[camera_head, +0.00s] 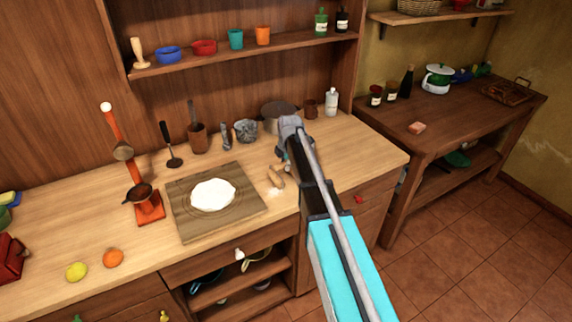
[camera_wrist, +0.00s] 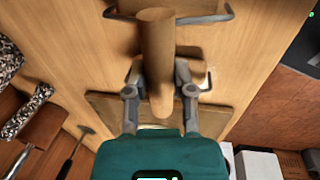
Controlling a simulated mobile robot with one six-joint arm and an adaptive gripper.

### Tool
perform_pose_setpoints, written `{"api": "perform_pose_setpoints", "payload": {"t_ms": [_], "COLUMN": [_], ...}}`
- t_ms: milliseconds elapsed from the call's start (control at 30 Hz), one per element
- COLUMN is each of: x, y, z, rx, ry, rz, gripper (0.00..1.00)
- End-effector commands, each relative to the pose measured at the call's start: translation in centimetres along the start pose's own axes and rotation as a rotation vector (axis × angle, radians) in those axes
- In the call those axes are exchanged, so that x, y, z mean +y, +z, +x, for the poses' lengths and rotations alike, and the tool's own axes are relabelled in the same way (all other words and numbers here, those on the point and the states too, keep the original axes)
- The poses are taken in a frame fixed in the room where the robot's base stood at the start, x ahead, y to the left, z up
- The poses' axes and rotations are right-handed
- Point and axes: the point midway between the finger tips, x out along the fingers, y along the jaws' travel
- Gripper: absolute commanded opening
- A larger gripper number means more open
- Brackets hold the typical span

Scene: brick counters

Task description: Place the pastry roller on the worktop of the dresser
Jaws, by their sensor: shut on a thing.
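The pastry roller (camera_wrist: 157,45) is a plain wooden cylinder in the wrist view. My gripper (camera_wrist: 160,84) is shut around it, with one finger on each side. The dresser worktop (camera_head: 335,158) is pale wood and lies beneath my gripper. I cannot tell whether the roller touches it.
A board (camera_head: 182,222) with flattened white dough (camera_head: 213,194) lies left of my gripper. A dark pot (camera_head: 279,110), a mug (camera_head: 311,108) and a white bottle (camera_head: 331,101) stand at the back. A lemon (camera_head: 76,271) and orange (camera_head: 113,258) lie front left. The right worktop end is clear.

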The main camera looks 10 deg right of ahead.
Motion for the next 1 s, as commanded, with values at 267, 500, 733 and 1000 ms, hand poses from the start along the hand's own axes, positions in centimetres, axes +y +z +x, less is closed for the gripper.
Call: {"api": "perform_pose_setpoints", "payload": {"t_ms": [267,500,733,1000], "x": [-0.32,-0.55,-0.44,-0.28], "y": [-0.02,-0.01,-0.03,-0.05], "z": [0.76,1.09,1.07,0.98], "rx": [0.0,-0.001,0.0,0.0], "ry": [-0.005,-0.007,-0.006,-0.003], "rz": [0.0,0.0,0.0,0.0], "gripper": [0.0,0.0,0.67,0.67]}}
